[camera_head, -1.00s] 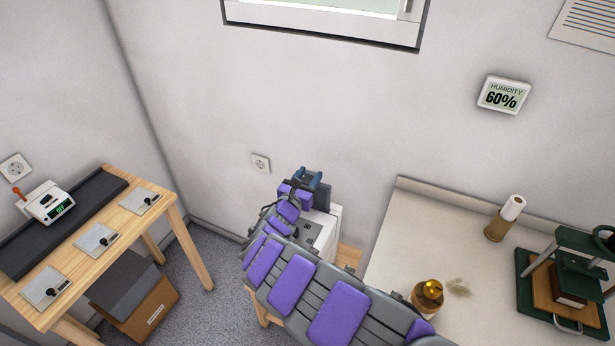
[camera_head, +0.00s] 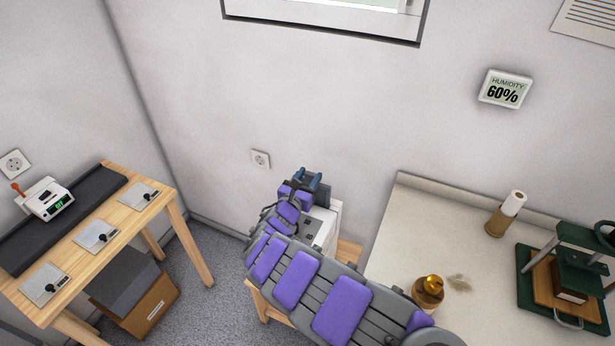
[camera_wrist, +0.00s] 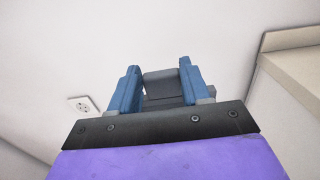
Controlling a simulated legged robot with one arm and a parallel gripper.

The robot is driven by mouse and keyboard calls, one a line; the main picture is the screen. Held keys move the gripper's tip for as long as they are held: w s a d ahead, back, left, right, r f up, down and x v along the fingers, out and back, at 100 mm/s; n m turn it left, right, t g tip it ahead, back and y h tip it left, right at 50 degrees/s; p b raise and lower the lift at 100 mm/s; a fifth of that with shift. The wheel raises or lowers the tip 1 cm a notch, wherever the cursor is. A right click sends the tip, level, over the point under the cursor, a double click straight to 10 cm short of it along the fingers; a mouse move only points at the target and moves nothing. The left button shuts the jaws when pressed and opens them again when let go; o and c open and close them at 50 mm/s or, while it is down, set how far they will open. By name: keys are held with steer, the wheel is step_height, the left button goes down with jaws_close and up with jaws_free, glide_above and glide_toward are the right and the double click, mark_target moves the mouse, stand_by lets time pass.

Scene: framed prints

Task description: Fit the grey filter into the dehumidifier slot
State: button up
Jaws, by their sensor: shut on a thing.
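The dehumidifier (camera_head: 327,228) is a white box on a small wooden stand, partly hidden behind my arm. My gripper (camera_head: 308,178) is at the back end of its top in the head view. In the wrist view my gripper (camera_wrist: 158,70) has blue fingers on either side of a grey piece, which appears to be the grey filter (camera_wrist: 166,88). It is held between the fingers, and its lower part is hidden by the gripper body. The slot cannot be made out, so I cannot tell whether the filter is in it.
A wooden table (camera_head: 125,225) stands at left. A wall socket (camera_head: 260,159) is behind my gripper. A wall display (camera_head: 505,89) reads 60%.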

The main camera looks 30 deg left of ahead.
steer(key=shift+f, duration=2.65)
steer(key=o, duration=1.2)
steer(key=shift+f, duration=0.1)
steer(key=shift+o, duration=0.2)
steer(key=shift+s, duration=0.15)
steer(key=s+p, duration=0.1)
steer(key=s, duration=0.4)
steer(key=s+d+p, duration=0.1)
steer(key=s+p, duration=0.1)
steer(key=s, duration=0.3)
steer(key=s+p, duration=0.2)
steer(key=s, duration=0.4)
steer(key=shift+d, duration=0.4)
steer(key=shift+s, duration=0.45)
